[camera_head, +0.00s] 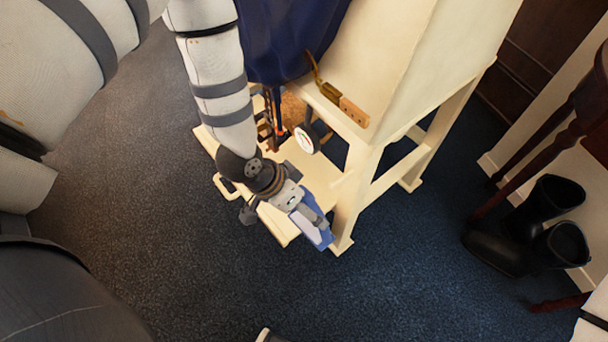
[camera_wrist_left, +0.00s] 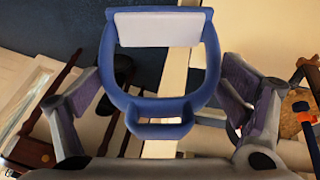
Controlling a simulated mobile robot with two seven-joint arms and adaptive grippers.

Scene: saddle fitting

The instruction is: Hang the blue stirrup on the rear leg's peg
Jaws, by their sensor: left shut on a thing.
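The blue stirrup (camera_head: 316,232) is in my left gripper (camera_head: 305,208), in front of the lower part of the cream stand. In the left wrist view the stirrup (camera_wrist_left: 213,65) is a blue loop with a pale tread pad across its far end. It sits between the fingers of my left gripper (camera_wrist_left: 160,95), which hold it by its sides. The stand's near leg (camera_head: 352,195) rises just right of the stirrup in the head view. I cannot make out a peg on it. My right gripper is not in view.
A dark blue cloth (camera_head: 285,35) hangs over the stand. A wooden-handled tool (camera_head: 343,103) lies on the stand's edge, and a white round dial (camera_head: 304,140) is below it. A cream shelf (camera_head: 280,229) is low at left. Black boots (camera_head: 548,205) stand at right. Front carpet is clear.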

